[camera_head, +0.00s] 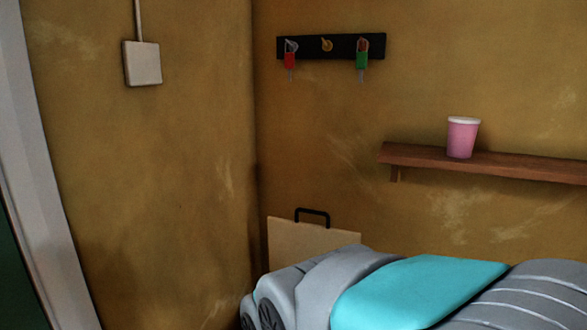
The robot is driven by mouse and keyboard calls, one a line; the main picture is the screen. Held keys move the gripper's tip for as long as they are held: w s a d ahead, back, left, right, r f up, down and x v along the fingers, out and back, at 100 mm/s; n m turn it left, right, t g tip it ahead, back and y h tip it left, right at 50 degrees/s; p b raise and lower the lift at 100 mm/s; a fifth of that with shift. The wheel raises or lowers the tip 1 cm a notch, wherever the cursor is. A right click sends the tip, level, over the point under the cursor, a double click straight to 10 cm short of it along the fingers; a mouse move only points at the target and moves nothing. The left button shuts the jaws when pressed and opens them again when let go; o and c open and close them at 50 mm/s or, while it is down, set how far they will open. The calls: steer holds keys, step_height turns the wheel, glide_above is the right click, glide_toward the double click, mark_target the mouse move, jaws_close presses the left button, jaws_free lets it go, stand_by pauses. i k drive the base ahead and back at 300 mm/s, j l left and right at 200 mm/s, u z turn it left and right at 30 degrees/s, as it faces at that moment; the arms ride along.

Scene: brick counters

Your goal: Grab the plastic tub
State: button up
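A pink, cup-shaped container (463,140) with a white top stands upright on a wooden wall shelf at the right. It is the only tub-like thing in view, but I cannot tell for sure that it is the plastic tub. My arm, grey and teal, fills the lower right, below the shelf and apart from the container. My gripper is out of view.
The brown shelf (520,168) runs off the right edge. A black key rack (345,47) holds red and green tagged keys. A beige panel (300,240) with a black handle stands by the corner, partly behind my arm. A switch box (142,63) is on the left wall.

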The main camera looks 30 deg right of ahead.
mark_target(462, 131)
steer(key=k+z, duration=0.1)
steer(key=z, duration=1.45)
steer(key=k+l+z, duration=0.15)
steer(key=i+j, duration=0.05)
